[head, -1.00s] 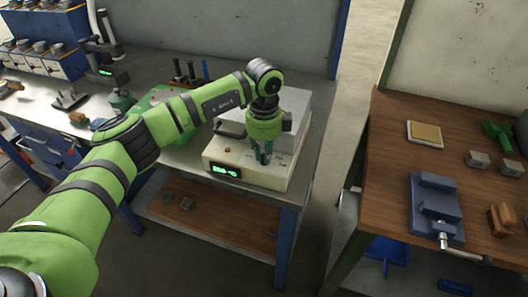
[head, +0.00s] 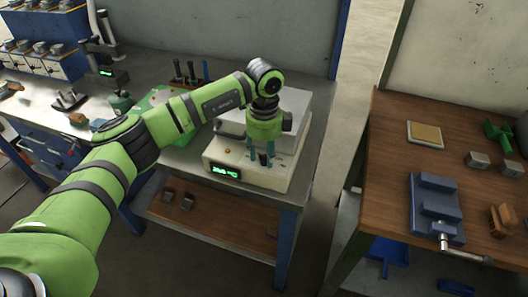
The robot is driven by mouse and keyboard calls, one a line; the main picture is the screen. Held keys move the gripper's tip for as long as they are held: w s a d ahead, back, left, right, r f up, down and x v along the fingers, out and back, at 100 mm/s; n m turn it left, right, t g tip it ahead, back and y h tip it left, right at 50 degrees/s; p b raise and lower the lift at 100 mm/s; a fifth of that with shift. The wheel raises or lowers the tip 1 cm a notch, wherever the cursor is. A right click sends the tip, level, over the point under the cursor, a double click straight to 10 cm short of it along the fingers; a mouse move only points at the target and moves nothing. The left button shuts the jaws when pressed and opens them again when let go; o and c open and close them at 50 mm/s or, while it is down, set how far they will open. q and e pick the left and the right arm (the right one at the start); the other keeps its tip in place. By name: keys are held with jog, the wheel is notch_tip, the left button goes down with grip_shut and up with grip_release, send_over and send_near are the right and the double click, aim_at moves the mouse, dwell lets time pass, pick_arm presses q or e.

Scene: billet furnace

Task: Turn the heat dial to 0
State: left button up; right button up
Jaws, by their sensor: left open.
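The furnace (head: 230,155) is a cream and grey box on the bench's right end. Its front panel carries a green lit display (head: 226,172), whose digits are too small to read surely. A dark dial (head: 265,160) shows on the panel between and just below the fingertips. My left gripper (head: 261,157) points down over the panel from above, with its teal fingers apart around the dial; I cannot tell whether they touch it. The dial's pointer and marks are too small to read. My right gripper is not in view.
A wooden table (head: 390,150) with a blue vise (head: 436,208) stands to the right, across a gap. Several tools stand behind the forearm on the bench.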

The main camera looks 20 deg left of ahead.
aim_at(264, 156)
pick_arm(q)
notch_tip(264, 156, up, 12)
dwell(0.4)
